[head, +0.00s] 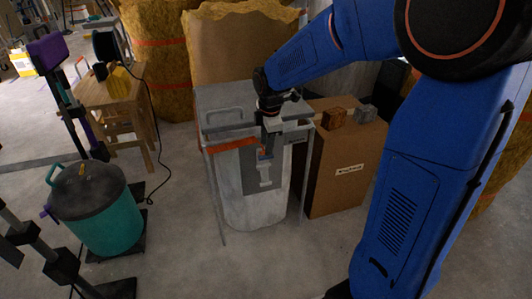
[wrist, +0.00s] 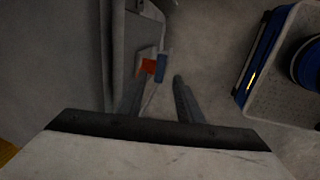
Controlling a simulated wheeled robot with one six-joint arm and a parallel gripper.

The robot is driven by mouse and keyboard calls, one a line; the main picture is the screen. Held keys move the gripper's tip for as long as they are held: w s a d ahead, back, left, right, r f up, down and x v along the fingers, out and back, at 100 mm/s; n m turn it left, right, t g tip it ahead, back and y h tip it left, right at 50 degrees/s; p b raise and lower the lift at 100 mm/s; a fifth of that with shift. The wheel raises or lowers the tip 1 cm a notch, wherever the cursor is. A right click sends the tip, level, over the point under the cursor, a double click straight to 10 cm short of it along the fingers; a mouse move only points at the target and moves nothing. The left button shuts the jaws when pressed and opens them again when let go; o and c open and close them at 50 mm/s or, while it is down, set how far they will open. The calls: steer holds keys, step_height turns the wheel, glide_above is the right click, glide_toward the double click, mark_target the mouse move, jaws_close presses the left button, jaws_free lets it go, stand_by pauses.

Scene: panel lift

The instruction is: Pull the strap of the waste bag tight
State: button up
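The waste bag (head: 250,198) is a pale grey-white sack hanging in a thin metal stand under a grey lid. An orange strap (head: 232,143) runs around its upper edge. A light grey strap piece (head: 264,174) hangs on the front against a grey plate. My gripper (head: 267,143) points down at the front of the bag, just above that piece. In the wrist view my gripper (wrist: 160,88) has its two fingers apart. A small orange tab (wrist: 149,66) and a blue piece (wrist: 162,68) show near the fingertips; I cannot tell whether a finger touches them.
A cardboard box (head: 342,175) with small blocks on top stands right of the bag. A teal lidded bin (head: 100,215) and a wooden stool (head: 112,95) stand to the left. Large yellow-wrapped rolls stand behind. The floor in front is clear.

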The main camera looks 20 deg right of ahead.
steer(key=shift+w+f, duration=0.25)
steer(key=shift+f, duration=1)
steer(key=shift+w+f, duration=0.25)
steer(key=shift+f, duration=1)
steer(key=shift+c, duration=0.2)
jaws_close()
